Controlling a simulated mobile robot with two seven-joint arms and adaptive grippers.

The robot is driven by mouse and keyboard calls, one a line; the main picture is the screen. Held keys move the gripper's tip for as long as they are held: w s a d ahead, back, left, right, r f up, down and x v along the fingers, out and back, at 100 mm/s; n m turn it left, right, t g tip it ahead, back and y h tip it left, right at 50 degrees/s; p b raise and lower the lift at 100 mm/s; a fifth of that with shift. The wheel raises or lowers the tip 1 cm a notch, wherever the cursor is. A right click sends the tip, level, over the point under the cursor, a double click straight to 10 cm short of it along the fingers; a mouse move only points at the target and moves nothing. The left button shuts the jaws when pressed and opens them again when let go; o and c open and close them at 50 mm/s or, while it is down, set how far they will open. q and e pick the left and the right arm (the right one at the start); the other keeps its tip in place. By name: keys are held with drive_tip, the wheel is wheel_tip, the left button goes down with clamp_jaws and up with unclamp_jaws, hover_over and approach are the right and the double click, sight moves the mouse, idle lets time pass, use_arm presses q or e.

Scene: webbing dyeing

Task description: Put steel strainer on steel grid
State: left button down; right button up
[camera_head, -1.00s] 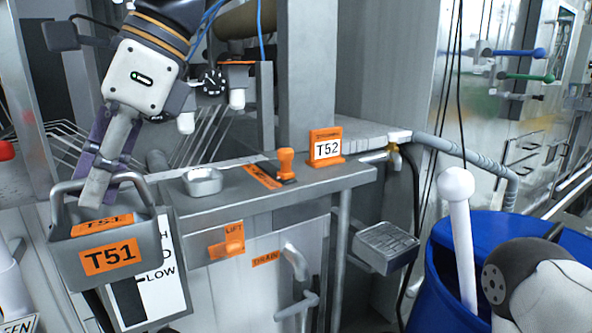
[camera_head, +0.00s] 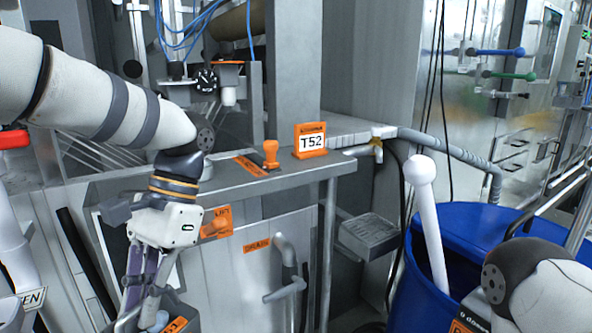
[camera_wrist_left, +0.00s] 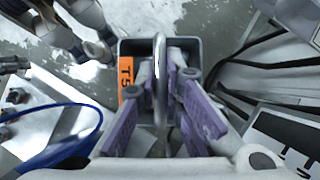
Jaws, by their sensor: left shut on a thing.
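The steel strainer, seemingly the handled steel container with an orange T51 label, shows at the bottom left edge of the head view (camera_head: 177,325), mostly cut off. The left wrist view shows its rectangular body and looped handle, with the orange label on its side (camera_wrist_left: 127,72). My left gripper (camera_head: 146,303) points down and is shut on the handle, with its purple fingers on both sides of it. A steel box with a gridded top (camera_head: 368,236), probably the steel grid, is right of the tank front, apart from the strainer. My right gripper is out of view.
The steel counter (camera_head: 300,172) bears an orange T52 sign (camera_head: 310,140) and an orange knob (camera_head: 271,154). Pipes and a drain handle (camera_head: 285,285) project from the tank front. A blue barrel (camera_head: 405,290) with a white pole (camera_head: 430,225) stands at the right.

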use_arm(q)
drive_tip(key=s+d+f+n+h, duration=0.1)
drive_tip(key=s+f+n, duration=0.1)
drive_tip(key=f, duration=0.3)
drive_tip(key=s+f+n+h, duration=0.1)
drive_tip(key=s+f+n, duration=0.1)
drive_tip(key=f, duration=0.4)
drive_tip(key=shift+d+n+h, duration=0.3)
drive_tip(key=shift+d+n, duration=0.05)
drive_tip(key=shift+n, duration=0.45)
drive_tip(key=shift+f, duration=0.1)
